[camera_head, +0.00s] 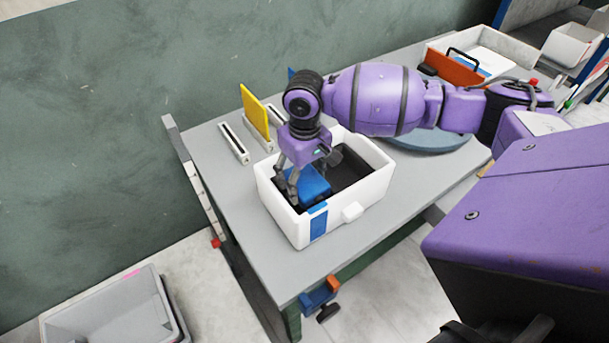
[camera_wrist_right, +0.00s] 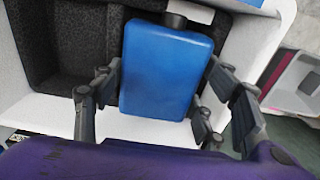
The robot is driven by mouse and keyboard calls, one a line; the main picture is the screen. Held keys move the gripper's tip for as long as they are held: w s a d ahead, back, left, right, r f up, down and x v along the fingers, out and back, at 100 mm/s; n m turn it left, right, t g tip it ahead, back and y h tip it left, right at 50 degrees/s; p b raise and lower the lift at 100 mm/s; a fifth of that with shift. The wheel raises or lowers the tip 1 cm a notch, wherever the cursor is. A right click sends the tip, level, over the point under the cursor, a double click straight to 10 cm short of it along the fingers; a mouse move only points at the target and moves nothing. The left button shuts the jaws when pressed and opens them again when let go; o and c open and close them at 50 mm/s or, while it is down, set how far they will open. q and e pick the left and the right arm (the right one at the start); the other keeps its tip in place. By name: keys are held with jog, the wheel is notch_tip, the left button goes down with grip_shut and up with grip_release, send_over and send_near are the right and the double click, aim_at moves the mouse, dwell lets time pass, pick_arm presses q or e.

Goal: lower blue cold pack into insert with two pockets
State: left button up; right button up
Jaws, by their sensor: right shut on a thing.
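The blue cold pack (camera_head: 314,184) is a flat slab with a dark cap, seen at its top end in the right wrist view (camera_wrist_right: 165,75). My right gripper (camera_head: 309,177) is shut on it, with fingers at both side edges of the pack in the right wrist view (camera_wrist_right: 158,95). The pack is at the left part of the white box. The black foam insert (camera_head: 352,165) lies inside the box; in the right wrist view (camera_wrist_right: 75,40) one dark pocket shows left of the pack. The pack hides what is under it, so I cannot tell its depth.
The white box (camera_head: 368,197) has high walls close around my right gripper. A yellow panel (camera_head: 254,110) stands in a slotted holder behind it, beside an empty white holder (camera_head: 234,144). An orange caddy (camera_head: 452,68) stands at the back right. The table's (camera_head: 215,172) left side is mostly clear.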

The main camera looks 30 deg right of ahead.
jog(key=o, duration=1.5)
notch_tip(320, 180, up, 12)
